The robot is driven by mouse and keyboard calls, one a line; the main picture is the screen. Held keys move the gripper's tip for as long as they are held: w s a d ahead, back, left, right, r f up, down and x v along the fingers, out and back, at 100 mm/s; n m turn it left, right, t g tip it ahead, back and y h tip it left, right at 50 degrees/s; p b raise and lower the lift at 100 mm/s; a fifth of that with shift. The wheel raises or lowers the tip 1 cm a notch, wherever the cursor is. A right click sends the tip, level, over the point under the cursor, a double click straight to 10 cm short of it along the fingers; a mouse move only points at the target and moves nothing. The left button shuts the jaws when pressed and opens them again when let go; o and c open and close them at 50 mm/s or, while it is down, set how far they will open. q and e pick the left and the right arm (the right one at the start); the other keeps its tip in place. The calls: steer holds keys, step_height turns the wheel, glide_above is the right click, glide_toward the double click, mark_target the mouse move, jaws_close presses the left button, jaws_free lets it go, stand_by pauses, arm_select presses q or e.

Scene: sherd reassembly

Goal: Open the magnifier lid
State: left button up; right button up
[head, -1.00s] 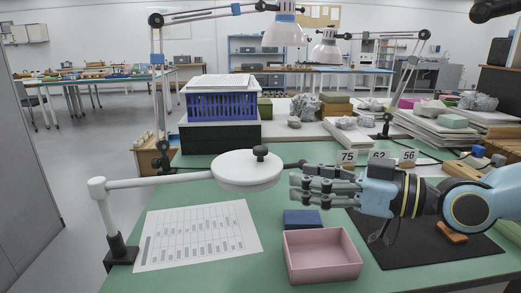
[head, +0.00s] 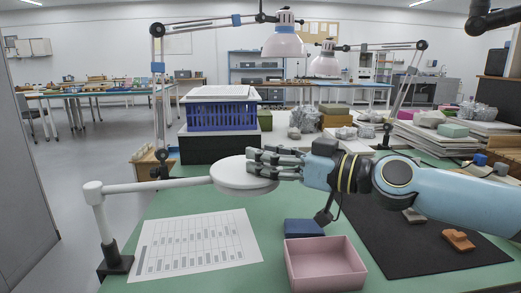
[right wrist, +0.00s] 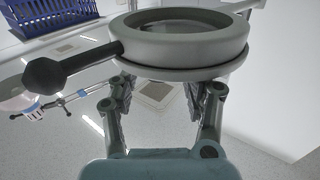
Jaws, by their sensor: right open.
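The magnifier (head: 235,183) is a white round head on a white jointed arm (head: 150,186) at the left of the green table, with its lid lying flat on top. My right gripper (head: 252,163) is open, its fingers reaching from the right over the far right part of the lid. The lid's dark knob is hidden in the head view. In the right wrist view the magnifier's pale ring (right wrist: 190,58) fills the top, and a dark knob (right wrist: 42,76) on a stem sticks out to the left, outside the fingers. Whether the fingers touch the lid is unclear. My left gripper is out of view.
A printed sheet (head: 195,244) lies below the magnifier arm. A pink open box (head: 325,265) and a dark blue block (head: 304,228) are at the front. A black mat (head: 390,240) lies to the right. A blue crate (head: 222,117) stands behind.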

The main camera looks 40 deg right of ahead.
steer(key=shift+p+x, duration=0.3)
steer(key=shift+x, duration=0.45)
steer(key=shift+a, duration=0.1)
steer(key=shift+c, duration=0.3)
jaws_close()
